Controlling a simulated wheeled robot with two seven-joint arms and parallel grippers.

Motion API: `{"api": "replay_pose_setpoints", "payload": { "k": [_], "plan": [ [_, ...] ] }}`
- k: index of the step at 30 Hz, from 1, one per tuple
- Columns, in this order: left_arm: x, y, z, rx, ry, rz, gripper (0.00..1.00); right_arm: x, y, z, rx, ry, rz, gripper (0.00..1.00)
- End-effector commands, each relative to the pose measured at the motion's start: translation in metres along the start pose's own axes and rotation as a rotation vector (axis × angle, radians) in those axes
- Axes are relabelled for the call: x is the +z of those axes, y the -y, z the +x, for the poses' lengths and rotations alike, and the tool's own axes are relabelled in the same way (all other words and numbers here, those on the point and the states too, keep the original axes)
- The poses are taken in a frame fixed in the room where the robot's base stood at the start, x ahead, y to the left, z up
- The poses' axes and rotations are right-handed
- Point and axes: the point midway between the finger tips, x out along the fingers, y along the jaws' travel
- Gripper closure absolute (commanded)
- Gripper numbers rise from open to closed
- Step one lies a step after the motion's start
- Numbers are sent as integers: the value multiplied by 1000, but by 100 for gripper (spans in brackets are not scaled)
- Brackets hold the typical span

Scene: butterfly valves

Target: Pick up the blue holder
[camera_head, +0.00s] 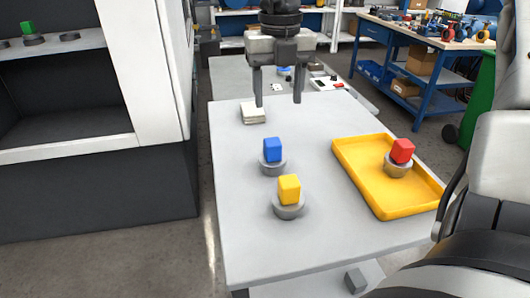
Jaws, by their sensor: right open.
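The blue holder (272,151), a blue block on a round grey base, stands upright on the light grey table (240,225). My right gripper (278,99) points down at the top middle of the view. Its two fingers are apart with nothing between them. In the picture it is above the blue holder, and the two are not touching. My left gripper is not in view.
A yellow holder (289,190) stands just in front of the blue one. A yellow tray (365,189) on the right contains a red holder (402,151). A small pale stack (253,113) lies behind. A shelf cabinet (150,80) stands left. The table's front left is clear.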

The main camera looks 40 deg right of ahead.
Motion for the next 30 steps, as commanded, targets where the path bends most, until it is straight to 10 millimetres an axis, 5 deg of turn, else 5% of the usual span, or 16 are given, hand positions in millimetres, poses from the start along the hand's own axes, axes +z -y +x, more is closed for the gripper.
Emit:
{"api": "replay_pose_setpoints", "payload": {
  "k": [9,30],
  "plan": [
    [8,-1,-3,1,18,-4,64,0,0,62,0,-4,0,44],
    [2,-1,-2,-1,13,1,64,3,-8,124,2,1,0,44]
  ]
}}
